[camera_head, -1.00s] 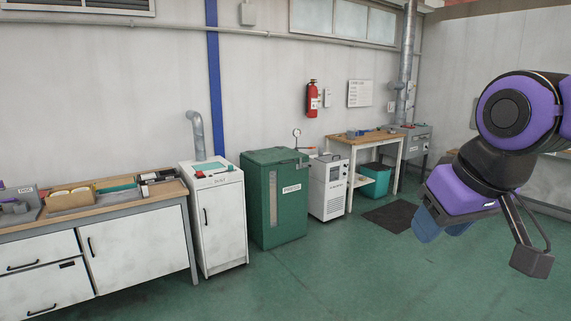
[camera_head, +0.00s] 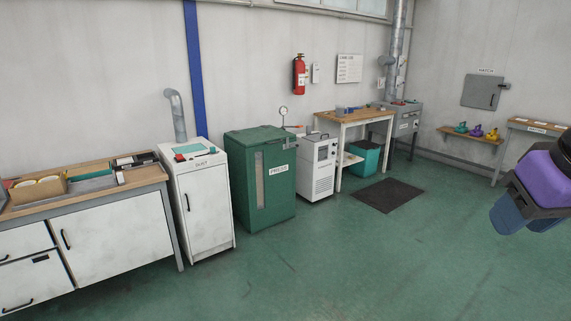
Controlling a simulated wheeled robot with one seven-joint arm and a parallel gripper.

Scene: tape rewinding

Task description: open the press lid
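The press (camera_head: 278,195) is a green cabinet labelled "PRESS", standing against the back wall near the middle of the head view. Its green lid (camera_head: 262,138) on top looks closed. A tall pale strip runs down its front. My gripper (camera_head: 520,215) is at the right edge of the view, well apart from the press and nearer to me. Only part of it shows, with dark blue finger parts. The rest is cut off by the frame edge, so its opening cannot be made out.
A white cabinet (camera_head: 206,205) labelled "DUST" stands close left of the press. A white machine (camera_head: 318,170) stands close right. A wooden workbench (camera_head: 352,117) and dark floor mat (camera_head: 388,195) lie farther right. The green floor in front is clear.

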